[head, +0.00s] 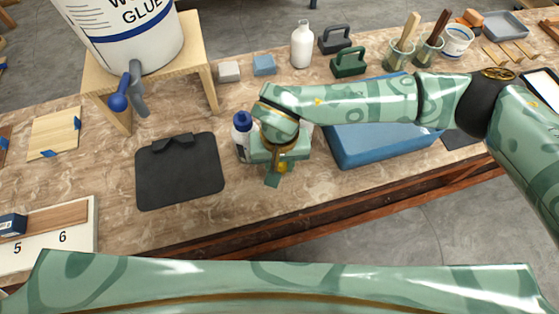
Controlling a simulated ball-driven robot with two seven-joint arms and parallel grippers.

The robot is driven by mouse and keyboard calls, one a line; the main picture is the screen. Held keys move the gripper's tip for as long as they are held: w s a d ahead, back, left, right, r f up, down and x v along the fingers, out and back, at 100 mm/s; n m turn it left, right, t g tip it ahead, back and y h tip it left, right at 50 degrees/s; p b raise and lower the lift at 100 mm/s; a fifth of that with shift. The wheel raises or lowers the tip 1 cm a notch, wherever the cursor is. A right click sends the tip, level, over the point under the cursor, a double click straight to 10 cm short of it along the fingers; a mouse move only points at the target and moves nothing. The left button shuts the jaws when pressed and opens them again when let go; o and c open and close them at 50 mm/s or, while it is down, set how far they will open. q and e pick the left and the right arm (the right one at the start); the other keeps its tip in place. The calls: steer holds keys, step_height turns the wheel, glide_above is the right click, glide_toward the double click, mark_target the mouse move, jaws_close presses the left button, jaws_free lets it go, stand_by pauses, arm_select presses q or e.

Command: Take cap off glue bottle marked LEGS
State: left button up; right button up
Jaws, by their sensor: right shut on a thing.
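A white glue bottle (243,146) with a dark blue cap (242,121) stands on the table right of the black mat, apparently upright. The cap is on it. Any LEGS marking is too small or turned away to read. My right gripper (252,151) reaches in from the right at the bottle's right side and is shut on the bottle's body, below the cap. The hand and wrist hide the fingertips and part of the bottle. My left gripper is not in view.
A large glue bucket (125,35) with a blue-handled tap stands on a wooden stand (205,75) at the back left. A black mat (180,180) lies left of the bottle. A blue box (385,146) is to the right. A white bottle (301,46) stands behind.

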steer(key=shift+f, duration=0.2)
steer(key=o, duration=1.1)
steer(key=shift+r, duration=0.1)
steer(key=shift+r, duration=0.2)
step_height(320, 180, up, 12)
steer(key=shift+f+p, duration=0.1)
steer(key=shift+p, duration=1.05)
